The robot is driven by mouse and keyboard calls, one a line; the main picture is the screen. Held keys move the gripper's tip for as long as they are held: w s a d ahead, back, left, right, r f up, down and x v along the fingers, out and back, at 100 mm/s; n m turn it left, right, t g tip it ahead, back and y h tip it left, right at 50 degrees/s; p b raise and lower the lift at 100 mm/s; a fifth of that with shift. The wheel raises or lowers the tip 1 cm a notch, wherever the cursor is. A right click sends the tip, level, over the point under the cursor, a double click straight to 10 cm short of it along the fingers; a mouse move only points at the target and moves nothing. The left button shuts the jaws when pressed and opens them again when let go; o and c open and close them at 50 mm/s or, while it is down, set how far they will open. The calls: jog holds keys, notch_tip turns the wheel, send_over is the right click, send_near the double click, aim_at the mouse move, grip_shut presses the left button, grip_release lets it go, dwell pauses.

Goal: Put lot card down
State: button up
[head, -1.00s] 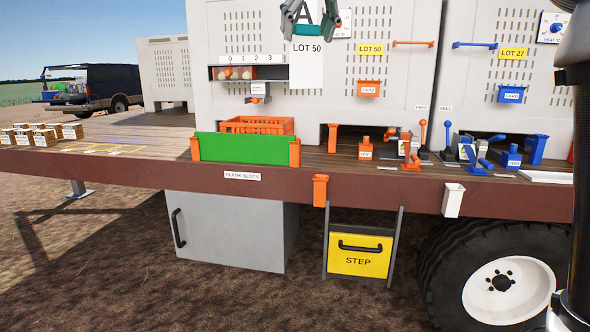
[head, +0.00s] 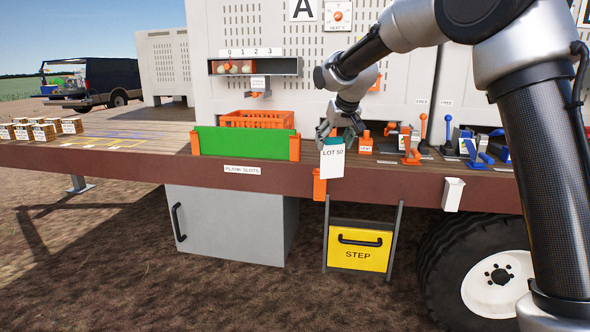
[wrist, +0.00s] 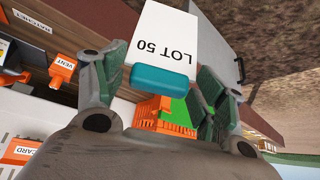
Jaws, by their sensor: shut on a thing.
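The white lot card (head: 332,161), printed LOT 50, hangs upright below my gripper (head: 334,138) in the head view. My gripper is shut on the card's teal top grip. In the wrist view the card (wrist: 165,40) appears upside down, with its teal grip (wrist: 160,79) between the two green-padded fingers (wrist: 160,90). The card is in front of the trailer deck's front edge, just above and beside an orange slot holder (head: 319,184) fixed to that edge. I cannot tell whether they touch.
A green plank (head: 246,142) stands in orange brackets left of the card, with an orange crate (head: 257,119) behind it. Orange levers (head: 411,150) stand on the deck at right. A white holder (head: 453,194) hangs on the deck edge. A yellow step (head: 358,251) is below.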

jog(key=d+f+m, duration=0.1)
jog(key=d+f, duration=0.5)
jog(key=d, duration=0.2)
jog(key=d+f+m+h, duration=0.1)
jog(key=d+f, duration=0.5)
jog(key=d, duration=0.3)
jog(key=shift+s+d+m+h, duration=0.3)
jog(key=shift+s+m, duration=0.1)
jog(key=shift+s, duration=0.05)
jog(key=shift+a, duration=0.1)
